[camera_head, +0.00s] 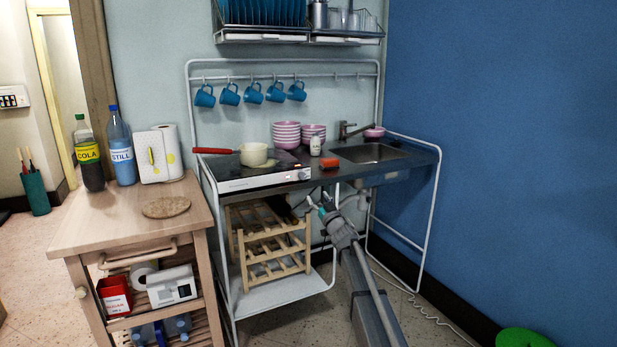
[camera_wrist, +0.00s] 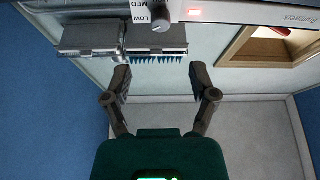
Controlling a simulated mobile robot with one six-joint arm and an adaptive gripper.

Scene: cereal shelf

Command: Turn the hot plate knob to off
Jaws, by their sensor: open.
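The white hot plate (camera_head: 262,179) sits on the counter with its front panel facing me. In the wrist view its panel edge (camera_wrist: 245,14) runs along the top, upside down. The grey round knob (camera_wrist: 160,23) is there, with "LOW" and "MED" labels beside it. I cannot tell its exact setting. A red light (camera_wrist: 194,12) on the panel is lit. My gripper (camera_wrist: 161,80) is open and empty, its fingers apart and short of the knob, not touching it. In the head view my gripper (camera_head: 324,208) is below the counter's front edge, right of the hot plate.
A cream saucepan (camera_head: 254,154) with a red handle stands on the hot plate. A wooden rack (camera_head: 268,243) stands below, left of my arm.

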